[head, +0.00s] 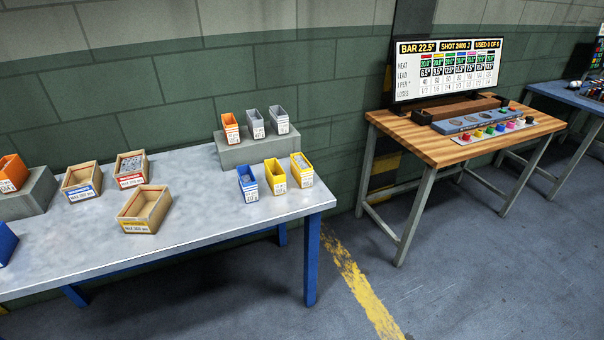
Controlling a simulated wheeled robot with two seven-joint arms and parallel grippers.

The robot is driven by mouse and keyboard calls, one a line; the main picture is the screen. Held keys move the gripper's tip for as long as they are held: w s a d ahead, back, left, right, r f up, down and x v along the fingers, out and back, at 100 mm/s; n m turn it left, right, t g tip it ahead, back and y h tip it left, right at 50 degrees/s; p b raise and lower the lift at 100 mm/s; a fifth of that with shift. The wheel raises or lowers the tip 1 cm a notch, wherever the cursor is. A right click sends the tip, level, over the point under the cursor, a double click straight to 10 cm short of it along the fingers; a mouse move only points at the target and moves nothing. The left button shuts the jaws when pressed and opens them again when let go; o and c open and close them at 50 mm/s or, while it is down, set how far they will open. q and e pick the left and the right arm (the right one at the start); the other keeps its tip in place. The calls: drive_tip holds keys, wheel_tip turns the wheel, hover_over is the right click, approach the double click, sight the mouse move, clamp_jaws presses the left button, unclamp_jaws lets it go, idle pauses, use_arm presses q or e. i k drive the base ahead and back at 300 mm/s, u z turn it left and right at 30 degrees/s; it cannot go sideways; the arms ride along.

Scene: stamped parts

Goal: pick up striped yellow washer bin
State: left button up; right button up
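Two narrow yellow bins stand side by side at the right end of the grey table. The left yellow bin (275,179) and the right yellow bin (302,171) both carry white labels on their fronts. The right one shows some grey contents near its top. The labels are too small to read, and I cannot tell which bin is striped or holds washers. Both bins stand upright. Neither of my grippers is in view.
A blue bin (248,184) stands just left of the yellow bins. Behind them a grey riser (236,156) holds one orange and two grey bins. Cardboard boxes (145,209) sit further left on the table (200,228). A wooden bench (400,130) with a screen stands at right.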

sight(301, 170)
drive_tip(key=z, duration=0.8)
drive_tip(key=i, duration=0.55)
drive_tip(key=u, duration=2.1)
